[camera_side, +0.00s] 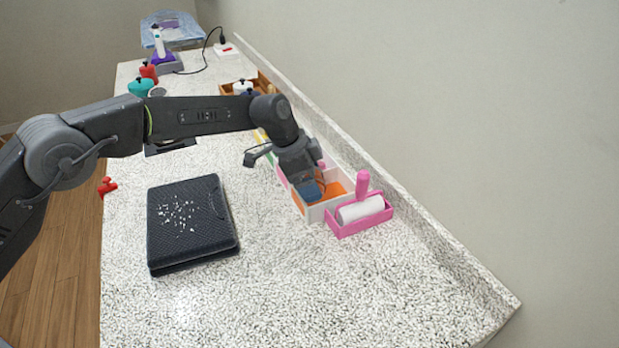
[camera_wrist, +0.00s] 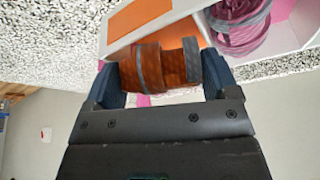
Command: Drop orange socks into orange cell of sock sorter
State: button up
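The orange socks (camera_wrist: 150,68), a roll with grey bands, sit between the blue fingers of my gripper (camera_wrist: 162,78), which is shut on them in the wrist view. In the side view my gripper (camera_side: 309,190) points down over the sock sorter (camera_side: 317,214), and it hides the socks there. The sorter is a white box with coloured cell floors. Its orange cell (camera_side: 336,189) shows beside and under the fingers; the wrist view shows this orange floor (camera_wrist: 140,15) too. The neighbouring pink cell holds pink-purple socks (camera_wrist: 240,24). I cannot tell the socks' exact height over the cell.
A pink tray (camera_side: 344,229) with a white lint roller (camera_side: 360,209) stands against the sorter's near end. A dark textured case (camera_side: 190,225) with white bits on it lies to the left. The wall (camera_side: 450,228) runs close behind the sorter.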

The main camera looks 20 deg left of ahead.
jog(key=shift+o, duration=0.3)
jog(key=shift+f, duration=0.1)
jog(key=v, duration=1.3)
jog(key=shift+d, duration=0.15)
jog(key=shift+w, duration=0.15)
jog(key=s+a+r+n+t+y, duration=0.1)
jog(key=s+a+r+n, duration=0.2)
jog(key=s+a+r, duration=0.4)
jog(key=s+a+r+n+t+y, duration=0.1)
jog(key=s+a+r+n, duration=0.25)
jog(key=s+a, duration=0.35)
jog(key=s+a+f+n, duration=0.2)
jog(key=s, duration=0.5)
jog(key=s+a+f+n+t+y, duration=0.1)
jog(key=s+a+f+n, duration=0.1)
jog(key=s, duration=0.5)
jog(key=s+a+f+n+y, duration=0.1)
jog(key=s+a+f+n, duration=0.2)
jog(key=s, duration=0.4)
jog(key=shift+s+f+t, duration=0.3)
jog(key=shift+f+t, duration=0.1)
jog(key=shift+f, duration=0.05)
